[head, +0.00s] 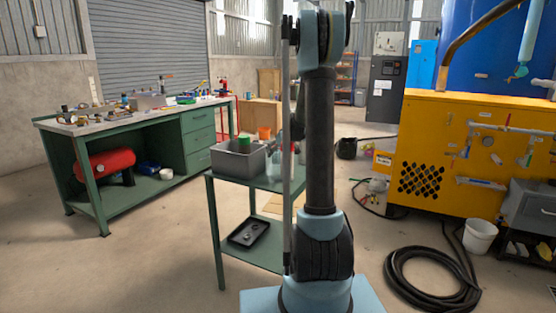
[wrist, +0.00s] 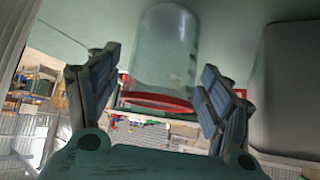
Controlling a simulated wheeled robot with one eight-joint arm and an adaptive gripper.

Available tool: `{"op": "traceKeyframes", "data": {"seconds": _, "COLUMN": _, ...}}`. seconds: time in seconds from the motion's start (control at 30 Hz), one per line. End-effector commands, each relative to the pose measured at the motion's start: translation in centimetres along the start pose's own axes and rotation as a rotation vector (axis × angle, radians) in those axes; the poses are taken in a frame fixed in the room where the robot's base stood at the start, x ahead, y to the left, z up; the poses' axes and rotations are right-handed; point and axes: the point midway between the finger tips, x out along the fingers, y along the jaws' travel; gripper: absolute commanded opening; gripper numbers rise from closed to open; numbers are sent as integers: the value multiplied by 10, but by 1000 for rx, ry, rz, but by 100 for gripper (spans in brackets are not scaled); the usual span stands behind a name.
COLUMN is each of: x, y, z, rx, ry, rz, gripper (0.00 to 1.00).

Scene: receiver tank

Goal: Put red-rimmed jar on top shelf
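The red-rimmed jar (wrist: 162,50) is clear glass and shows in the wrist view against a green surface, its red rim (wrist: 157,102) toward my gripper. My gripper (wrist: 160,85) is open, with one finger on each side of the jar and a small gap showing beside the glass. In the head view a pale clear vessel (head: 274,164) stands on the green cart's top shelf (head: 282,184); it looks like the jar. There my gripper is mostly hidden behind my arm.
A grey bin (head: 238,160) stands on the cart's left part, with a green item (head: 244,141) at it; an orange item (head: 264,133) is behind. A black tray (head: 249,232) lies on the lower shelf. A workbench (head: 120,118) is left, a yellow machine (head: 450,140) right, and a coiled hose (head: 432,282) on the floor.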

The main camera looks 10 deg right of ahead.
Motion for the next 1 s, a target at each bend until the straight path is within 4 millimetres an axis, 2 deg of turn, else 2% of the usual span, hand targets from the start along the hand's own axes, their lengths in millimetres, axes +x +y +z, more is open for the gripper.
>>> {"op": "traceKeyframes", "data": {"seconds": 0.03, "x": 0, "y": 0, "z": 0, "rx": 0, "ry": 0, "rz": 0, "gripper": 55}}
{"op": "traceKeyframes", "data": {"seconds": 0.13, "x": 0, "y": 0, "z": 0, "rx": 0, "ry": 0, "rz": 0, "gripper": 33}}
{"op": "traceKeyframes", "data": {"seconds": 0.17, "x": 0, "y": 0, "z": 0, "rx": 0, "ry": 0, "rz": 0, "gripper": 28}}
{"op": "traceKeyframes", "data": {"seconds": 0.23, "x": 0, "y": 0, "z": 0, "rx": 0, "ry": 0, "rz": 0, "gripper": 28}}
{"op": "traceKeyframes", "data": {"seconds": 0.27, "x": 0, "y": 0, "z": 0, "rx": 0, "ry": 0, "rz": 0, "gripper": 24}}
{"op": "traceKeyframes", "data": {"seconds": 0.57, "x": -4, "y": 0, "z": -4, "rx": 0, "ry": 0, "rz": 0, "gripper": 24}}
{"op": "traceKeyframes", "data": {"seconds": 1.0, "x": -54, "y": 0, "z": -53, "rx": 1, "ry": 0, "rz": 0, "gripper": 24}}
